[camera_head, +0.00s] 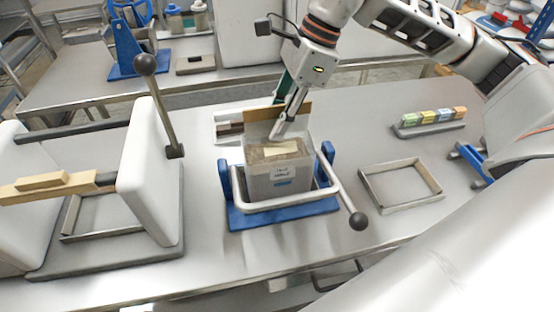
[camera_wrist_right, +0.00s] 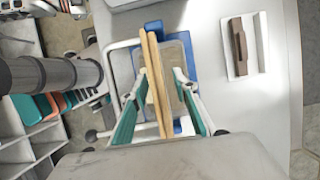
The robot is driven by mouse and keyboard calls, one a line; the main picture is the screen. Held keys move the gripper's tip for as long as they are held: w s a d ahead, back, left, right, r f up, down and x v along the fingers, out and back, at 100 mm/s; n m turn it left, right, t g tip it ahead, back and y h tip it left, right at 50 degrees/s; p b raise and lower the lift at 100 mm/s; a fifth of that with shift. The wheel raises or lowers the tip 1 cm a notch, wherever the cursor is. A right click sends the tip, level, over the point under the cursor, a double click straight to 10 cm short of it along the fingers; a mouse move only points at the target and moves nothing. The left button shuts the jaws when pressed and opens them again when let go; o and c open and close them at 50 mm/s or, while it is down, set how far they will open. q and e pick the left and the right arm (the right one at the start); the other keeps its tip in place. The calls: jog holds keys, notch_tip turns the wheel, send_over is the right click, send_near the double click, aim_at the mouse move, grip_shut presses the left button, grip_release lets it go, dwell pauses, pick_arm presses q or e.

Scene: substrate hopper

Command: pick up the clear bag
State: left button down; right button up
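The clear bag (camera_head: 272,178) is a greyish, see-through block with a pale label. It stands upright in a blue cradle (camera_head: 290,212) with a white frame around it. A tan board (camera_head: 262,122) rises at its back edge; in the right wrist view, two tan edges (camera_wrist_right: 154,85) run between the fingers, with the grey bag (camera_wrist_right: 176,60) beyond. My right gripper (camera_head: 290,125) points down at the bag's top, and its fingers (camera_wrist_right: 160,88) are spread on either side of the tan edges. Contact cannot be told. My left gripper is not in view.
An empty metal frame (camera_head: 402,186) lies to the right, with a rack of coloured blocks (camera_head: 432,122) behind it. A white press-like fixture with a lever knob (camera_head: 145,64) stands on the left. The cradle's dark ball handle (camera_head: 358,221) sticks out at front right.

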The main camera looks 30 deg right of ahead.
grip_shut()
jog(key=shift+r, duration=0.1)
jog(key=shift+w+r, duration=0.1)
jog(key=shift+r, duration=0.05)
